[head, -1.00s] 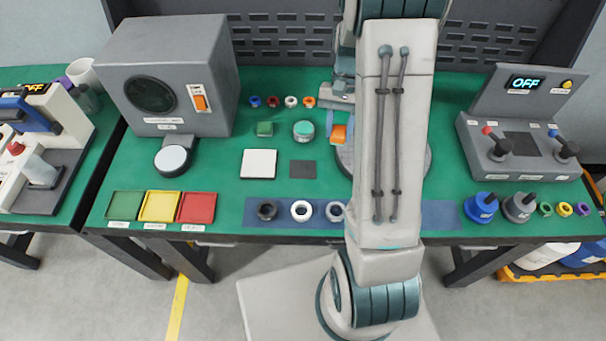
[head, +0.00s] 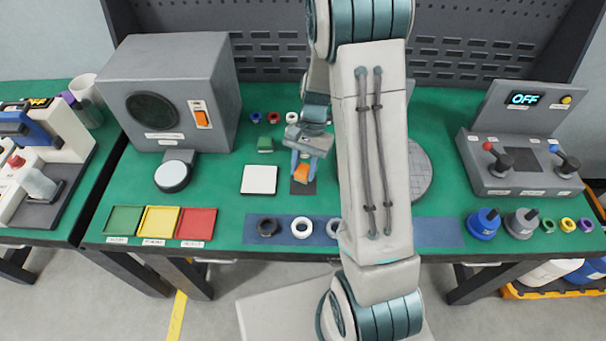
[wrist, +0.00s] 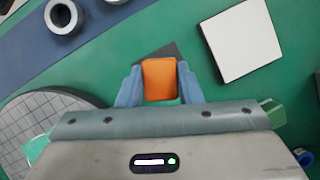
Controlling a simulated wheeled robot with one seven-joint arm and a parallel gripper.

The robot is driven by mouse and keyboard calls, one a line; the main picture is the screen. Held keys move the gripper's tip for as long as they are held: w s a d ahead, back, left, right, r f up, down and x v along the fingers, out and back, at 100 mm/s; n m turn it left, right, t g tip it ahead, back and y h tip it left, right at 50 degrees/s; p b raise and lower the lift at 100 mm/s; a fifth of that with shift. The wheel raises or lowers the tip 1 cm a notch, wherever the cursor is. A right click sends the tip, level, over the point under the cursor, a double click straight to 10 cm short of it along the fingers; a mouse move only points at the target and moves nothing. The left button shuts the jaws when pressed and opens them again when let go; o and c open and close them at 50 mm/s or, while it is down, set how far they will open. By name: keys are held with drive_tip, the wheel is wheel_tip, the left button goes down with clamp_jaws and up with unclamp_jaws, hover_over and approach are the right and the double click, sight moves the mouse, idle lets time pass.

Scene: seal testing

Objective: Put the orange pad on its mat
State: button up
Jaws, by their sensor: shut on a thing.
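The orange pad (head: 301,173) is a small block held between the two blue fingers of my gripper (head: 304,165). In the wrist view, the orange pad (wrist: 160,80) sits squarely between the fingertips (wrist: 160,86), with a finger on each side. The small dark grey mat (head: 303,188) lies on the green bench below the gripper, and the pad covers part of it. In the wrist view, a corner of the dark mat (wrist: 168,51) shows beyond the pad. I cannot tell how high the pad is above the mat, or whether it touches.
A white square tile (head: 259,180) lies just left of the mat. A green block (head: 265,145) stands behind. A round gridded plate (head: 419,172) is to the right, partly behind my arm. A blue strip with rings (head: 433,232) runs along the front.

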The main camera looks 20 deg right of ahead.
drive_tip(key=shift+f, duration=1.95)
drive_tip(key=shift+f, duration=0.15)
drive_tip(key=o, duration=0.9)
drive_tip(key=shift+o, duration=0.2)
drive_tip(key=v, duration=1.2)
wheel_tip(320, 180, up, 9)
drive_tip(key=n+t+h, duration=0.2)
drive_tip(key=n+t, duration=0.1)
drive_tip(key=n, duration=0.1)
hover_over(304, 177)
drive_tip(key=s+d, duration=0.1)
drive_tip(key=s, duration=0.2)
drive_tip(key=s+r+n+t+h, duration=0.1)
drive_tip(key=s+r+n+t, duration=0.1)
drive_tip(key=s, duration=0.7)
drive_tip(key=shift+a+r+n+t+b, duration=0.3)
drive_tip(key=shift+n+t, duration=0.4)
drive_tip(key=shift+n, duration=0.4)
